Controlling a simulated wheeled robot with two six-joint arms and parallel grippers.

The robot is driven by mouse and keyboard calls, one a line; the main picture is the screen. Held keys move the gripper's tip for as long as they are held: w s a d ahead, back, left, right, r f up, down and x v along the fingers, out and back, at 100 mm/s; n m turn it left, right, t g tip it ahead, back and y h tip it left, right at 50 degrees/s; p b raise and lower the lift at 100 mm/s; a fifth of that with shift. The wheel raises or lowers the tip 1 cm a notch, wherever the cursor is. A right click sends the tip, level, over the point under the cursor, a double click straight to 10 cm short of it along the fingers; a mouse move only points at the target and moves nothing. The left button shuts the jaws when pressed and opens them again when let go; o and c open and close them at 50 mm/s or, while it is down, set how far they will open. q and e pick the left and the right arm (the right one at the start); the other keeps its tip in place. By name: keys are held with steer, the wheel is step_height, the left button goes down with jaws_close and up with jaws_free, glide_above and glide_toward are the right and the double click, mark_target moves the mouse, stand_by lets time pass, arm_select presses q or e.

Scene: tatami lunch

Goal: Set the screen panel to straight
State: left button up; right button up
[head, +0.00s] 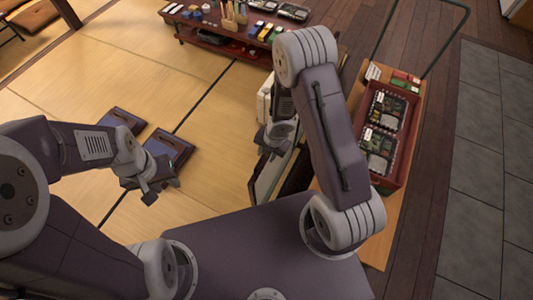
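What looks like the screen panel (267,184) stands on edge beside my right arm, a narrow pale surface with a dark frame. It is seen steeply from above and partly hidden by my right gripper and forearm, so its angle is hard to read. My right gripper (271,150) is at the panel's upper edge; I cannot tell whether it touches it or whether its fingers are apart. My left gripper (160,192) hangs away to the left with its fingers apart and nothing between them, near a dark purple flat item.
Dark flat items (123,120) lie on the tatami (190,60). A low wooden table (200,33) with small goods stands at the back. At right, a wooden counter (381,240) bears a red tray (398,168) of packed boxes. Open tatami lies between the grippers.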

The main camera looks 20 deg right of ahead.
step_height(320, 180, up, 8)
steer(key=s+d+p, duration=0.1)
steer(key=p, duration=0.4)
steer(key=shift+d, duration=0.2)
steer(key=shift+s, duration=0.1)
